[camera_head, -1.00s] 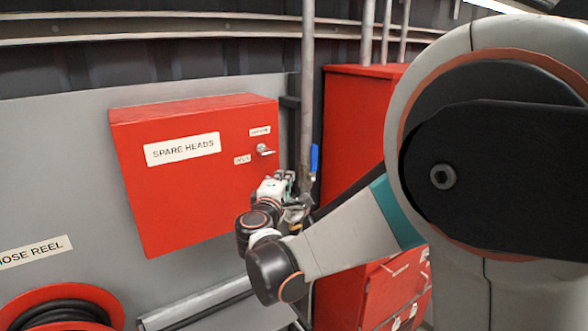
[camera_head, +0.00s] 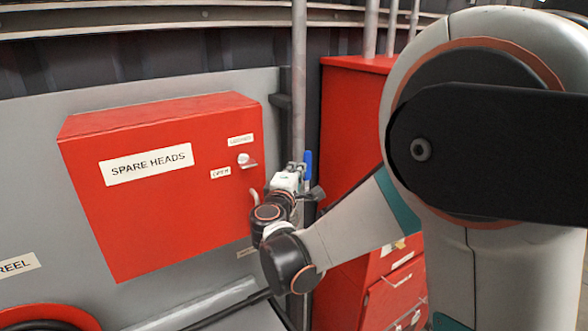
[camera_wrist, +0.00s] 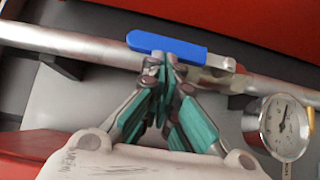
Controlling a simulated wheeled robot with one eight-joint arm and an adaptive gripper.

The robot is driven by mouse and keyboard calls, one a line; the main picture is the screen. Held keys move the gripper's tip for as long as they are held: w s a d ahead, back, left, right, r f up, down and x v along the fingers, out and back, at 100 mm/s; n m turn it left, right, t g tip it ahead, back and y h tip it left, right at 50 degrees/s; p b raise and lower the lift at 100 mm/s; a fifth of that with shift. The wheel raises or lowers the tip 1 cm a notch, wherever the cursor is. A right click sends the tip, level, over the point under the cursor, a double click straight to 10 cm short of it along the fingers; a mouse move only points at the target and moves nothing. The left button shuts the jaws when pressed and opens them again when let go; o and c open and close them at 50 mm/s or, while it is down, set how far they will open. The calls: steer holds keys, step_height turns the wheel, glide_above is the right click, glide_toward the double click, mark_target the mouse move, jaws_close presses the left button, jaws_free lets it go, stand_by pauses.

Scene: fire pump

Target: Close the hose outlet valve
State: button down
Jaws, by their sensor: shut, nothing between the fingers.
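The hose outlet valve has a blue lever handle (camera_wrist: 178,46) lying roughly along a grey metal pipe (camera_wrist: 75,42) in the wrist view. In the head view, a small part of the blue handle (camera_head: 308,160) shows on the upright pipe (camera_head: 299,80). My gripper (camera_wrist: 165,66) is shut and empty, with its fingertips at the lower edge of the handle near its middle. I cannot tell whether they touch it. The gripper (camera_head: 292,172) covers most of the valve in the head view. The valve body (camera_wrist: 215,78) is partly hidden behind the fingers.
A round pressure gauge (camera_wrist: 285,125) sits close right of the gripper in the wrist view. A red SPARE HEADS box (camera_head: 170,190) is on the wall left of the pipe. A tall red cabinet (camera_head: 345,120) stands right of it. A hose reel (camera_head: 45,318) is low left.

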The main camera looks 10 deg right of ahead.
steer(key=shift+a, duration=0.4)
steer(key=shift+s+a, duration=0.15)
steer(key=shift+a, duration=0.05)
steer(key=shift+d+r, duration=0.15)
steer(key=shift+d, duration=0.3)
steer(key=shift+w+d+r+m+p, duration=0.15)
steer(key=shift+w+m+p, duration=0.05)
steer(key=shift+m+p, duration=0.1)
steer(key=shift+d+r+m+g+y+p, duration=0.35)
steer(key=shift+d+m+g+y+p, duration=0.1)
steer(key=shift+g, duration=0.25)
steer(key=shift+w+d+r+m, duration=0.1)
steer(key=shift+w+d+m, duration=0.2)
steer(key=shift+d, duration=0.5)
